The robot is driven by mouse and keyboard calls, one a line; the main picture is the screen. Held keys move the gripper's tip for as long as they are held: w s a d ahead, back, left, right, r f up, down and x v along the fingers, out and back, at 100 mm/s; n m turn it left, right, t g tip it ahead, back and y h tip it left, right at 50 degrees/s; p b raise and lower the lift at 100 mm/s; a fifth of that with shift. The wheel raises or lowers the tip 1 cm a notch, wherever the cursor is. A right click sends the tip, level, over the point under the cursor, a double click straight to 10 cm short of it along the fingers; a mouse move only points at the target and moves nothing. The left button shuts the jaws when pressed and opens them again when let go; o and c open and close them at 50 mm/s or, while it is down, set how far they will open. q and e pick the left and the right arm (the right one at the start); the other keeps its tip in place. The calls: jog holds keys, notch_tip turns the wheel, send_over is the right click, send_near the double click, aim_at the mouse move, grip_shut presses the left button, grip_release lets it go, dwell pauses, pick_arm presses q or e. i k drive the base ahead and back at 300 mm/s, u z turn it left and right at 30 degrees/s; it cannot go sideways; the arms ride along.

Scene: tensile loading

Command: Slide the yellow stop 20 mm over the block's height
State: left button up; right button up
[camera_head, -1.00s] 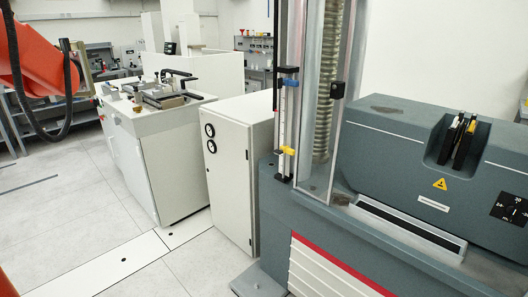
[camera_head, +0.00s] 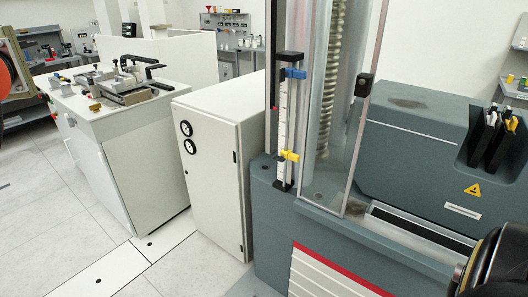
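The yellow stop (camera_head: 289,156) sits low on an upright white scale (camera_head: 283,122) with dark end pieces, at the front left corner of the grey machine. A blue stop (camera_head: 296,73) sits near the top of the same scale. No fingers touch either stop. I cannot identify the block with certainty. Part of my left arm shows at the left edge, but its fingers are not seen. A dark rounded part at the lower right looks like my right arm; no fingers of it show.
The grey machine (camera_head: 405,145) has a clear upright guard (camera_head: 361,115) right of the scale. A white cabinet (camera_head: 212,170) stands to its left. A bench with clamps (camera_head: 128,88) is further left. Black and yellow tools (camera_head: 492,138) sit in a slot at right.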

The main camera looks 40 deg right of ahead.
aim_at(288, 154)
jog(key=z, duration=0.55)
jog(key=i, duration=0.9)
jog(key=z, duration=0.85)
